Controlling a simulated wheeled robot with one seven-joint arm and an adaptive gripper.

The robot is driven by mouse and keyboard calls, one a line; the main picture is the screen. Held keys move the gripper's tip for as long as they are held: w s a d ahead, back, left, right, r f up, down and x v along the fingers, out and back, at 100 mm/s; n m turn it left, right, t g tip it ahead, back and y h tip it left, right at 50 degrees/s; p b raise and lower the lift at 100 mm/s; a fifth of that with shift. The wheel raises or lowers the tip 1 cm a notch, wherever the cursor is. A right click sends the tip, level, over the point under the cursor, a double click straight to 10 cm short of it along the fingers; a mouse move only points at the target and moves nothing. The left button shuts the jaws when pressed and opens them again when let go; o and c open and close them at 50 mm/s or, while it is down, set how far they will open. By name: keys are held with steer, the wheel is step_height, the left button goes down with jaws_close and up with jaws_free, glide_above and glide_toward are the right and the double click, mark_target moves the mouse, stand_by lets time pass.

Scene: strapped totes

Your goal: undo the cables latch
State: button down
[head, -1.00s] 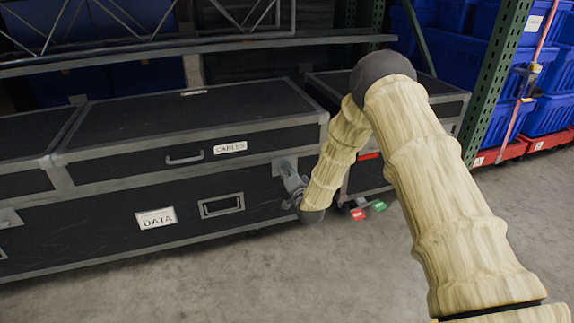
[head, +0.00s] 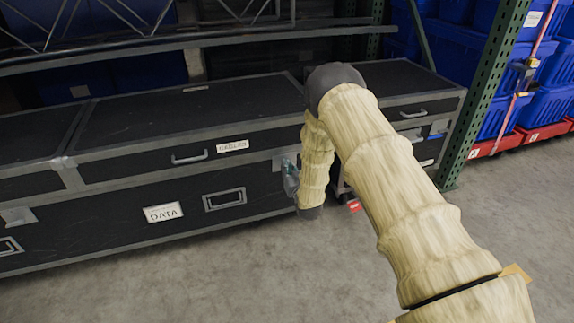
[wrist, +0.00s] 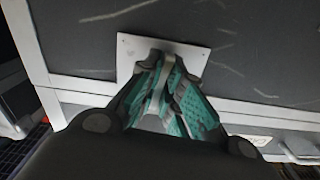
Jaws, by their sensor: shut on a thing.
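The black case labelled CABLES (head: 190,155) has metal edges and lies on top of the black case labelled DATA (head: 130,235). The cables latch (head: 279,160) is at the right end of the seam between them. Its pale plate shows in the wrist view (wrist: 128,52). My gripper (head: 291,178) is at this latch, partly hidden by my arm in the head view. In the wrist view my gripper (wrist: 170,72) has its teal-padded fingers closed together in front of the plate. It is shut on the latch, whose moving part is mostly hidden between the fingers.
Another black case (head: 408,85) stands to the right, close beside my arm. A green rack post (head: 490,95) and blue totes (head: 545,105) on red bases (head: 535,138) are further right. The concrete floor (head: 250,275) in front is clear.

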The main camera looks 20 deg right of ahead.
steer(key=shift+s+n, duration=0.1)
steer(key=shift+n, duration=0.5)
steer(key=shift+f+p, duration=0.1)
steer(key=shift+p, duration=0.2)
steer(key=c, duration=1.6)
jaws_free()
steer(key=s, duration=1.2)
steer(key=shift+d, duration=0.25)
